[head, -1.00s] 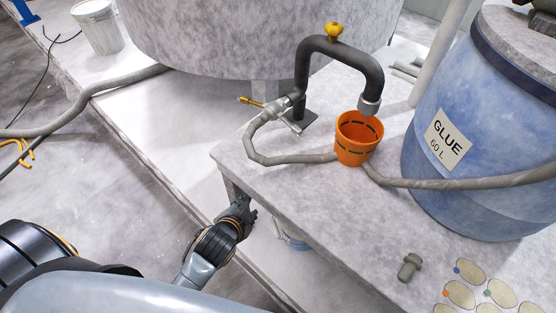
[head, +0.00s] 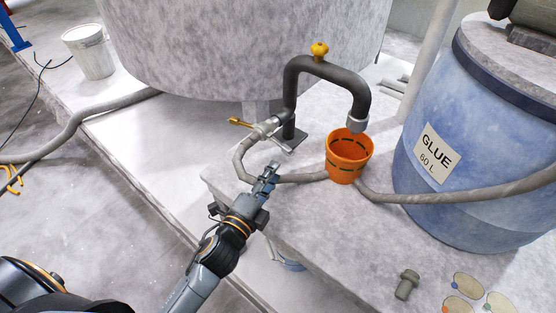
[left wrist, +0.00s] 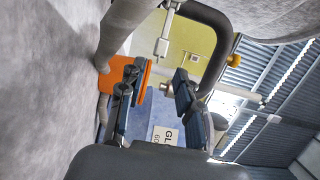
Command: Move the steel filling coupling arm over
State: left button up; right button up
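The dark bent filling arm (head: 330,72) rises from a post on the bench, with a yellow knob (head: 320,50) on top. Its steel coupling end (head: 357,124) hangs down just above the orange pail (head: 348,160). My left gripper (head: 268,173) is before the arm's base and left of the pail, apart from both. In the left wrist view, the two fingers of the gripper (left wrist: 156,92) stand apart with nothing between them. Behind them show the dark arm (left wrist: 222,30), its yellow knob (left wrist: 234,61) and part of the pail (left wrist: 107,72). My right gripper is out of view.
A brass-handled valve (head: 262,128) joins a hose at the post. A blue glue drum (head: 470,130) stands right. A grey bolt-like piece (head: 407,284) lies in front. A large tank (head: 220,40) stands behind.

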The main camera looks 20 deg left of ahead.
aim_at(287, 154)
pick_arm(q)
jog(key=w, duration=0.4)
jog(key=w+d, duration=0.1)
jog(key=w, duration=0.2)
jog(key=shift+d, duration=0.1)
jog(key=shift+w, duration=0.3)
jog(key=shift+c, duration=0.4)
jog(key=c, duration=0.6)
jog(key=shift+d, duration=0.1)
jog(key=shift+w+d+b, duration=0.15)
jog(key=shift+w+b, duration=0.15)
jog(key=shift+w, duration=0.1)
jog(key=shift+w+d, duration=0.25)
jog(key=shift+w, duration=0.4)
